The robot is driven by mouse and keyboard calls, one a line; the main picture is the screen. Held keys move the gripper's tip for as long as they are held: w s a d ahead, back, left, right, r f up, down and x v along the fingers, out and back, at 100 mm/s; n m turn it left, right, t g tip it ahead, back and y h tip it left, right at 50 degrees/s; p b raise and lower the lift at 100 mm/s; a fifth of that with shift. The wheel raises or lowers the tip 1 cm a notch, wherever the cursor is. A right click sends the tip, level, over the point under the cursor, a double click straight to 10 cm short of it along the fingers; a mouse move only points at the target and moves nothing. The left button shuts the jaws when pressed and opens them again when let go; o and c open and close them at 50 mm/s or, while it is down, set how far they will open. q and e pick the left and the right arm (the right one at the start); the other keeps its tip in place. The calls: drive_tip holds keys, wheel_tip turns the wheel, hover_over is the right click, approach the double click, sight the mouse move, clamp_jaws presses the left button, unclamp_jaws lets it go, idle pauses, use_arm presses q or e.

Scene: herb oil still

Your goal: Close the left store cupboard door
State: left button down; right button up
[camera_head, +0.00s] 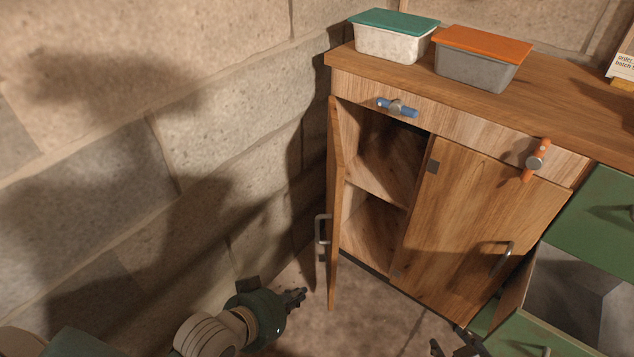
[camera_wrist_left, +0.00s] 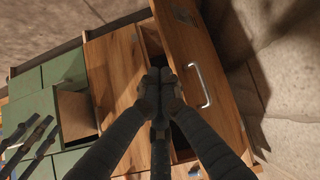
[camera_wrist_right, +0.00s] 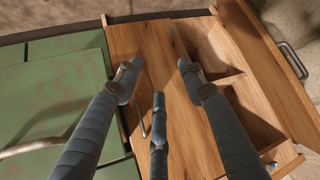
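The left store cupboard door (camera_head: 335,190) stands wide open, seen nearly edge-on, with its metal handle (camera_head: 321,229) on the side toward the wall. It also shows in the left wrist view (camera_wrist_left: 195,50) and in the right wrist view (camera_wrist_right: 262,60). The right cupboard door (camera_head: 475,215) is shut. My left gripper (camera_head: 298,296) is low, left of the open door's free edge; its fingertips are together in the left wrist view (camera_wrist_left: 159,76), with nothing visible between them. My right gripper (camera_wrist_right: 157,72) has its fingers spread and empty, facing the cupboard front; only its tips show in the head view (camera_head: 440,347).
A stone block wall (camera_head: 170,130) runs close along the left. Two lidded tubs, teal-topped (camera_head: 393,42) and orange-topped (camera_head: 478,65), stand on the cupboard top. Blue (camera_head: 397,108) and orange (camera_head: 536,160) handles sit above the doors. A green drawer (camera_head: 545,335) is pulled out at right.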

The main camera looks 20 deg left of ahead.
use_arm(q)
drive_tip(key=w+a+r+n+t+h, duration=0.2)
drive_tip(key=w+a+r+n, duration=0.1)
drive_tip(key=r+n, duration=0.3)
drive_tip(key=w+a+r+n+t+h, duration=0.1)
drive_tip(key=w+a+r+n+t, duration=0.25)
drive_tip(key=r, duration=0.45)
drive_tip(key=w+a+r+n+t+h, duration=0.2)
drive_tip(key=w+a+r+n, duration=0.1)
drive_tip(key=r+n, duration=0.3)
drive_tip(key=w+d+m+p, duration=0.1)
drive_tip(key=w+d+p, duration=0.3)
drive_tip(key=w+d, duration=0.3)
drive_tip(key=x, duration=0.3)
drive_tip(key=shift+w+a, duration=0.3)
drive_tip(key=shift+w, duration=0.1)
use_arm(e)
drive_tip(key=s+d+g, duration=0.2)
drive_tip(key=s, duration=0.4)
drive_tip(key=s+d+f+g+h, duration=0.1)
drive_tip(key=s+g, duration=0.2)
drive_tip(key=s, duration=0.2)
drive_tip(key=shift+s+d+f, duration=0.25)
drive_tip(key=shift+s+d, duration=0.1)
use_arm(q)
drive_tip(key=shift+r+g, duration=0.15)
drive_tip(key=shift+g, duration=0.1)
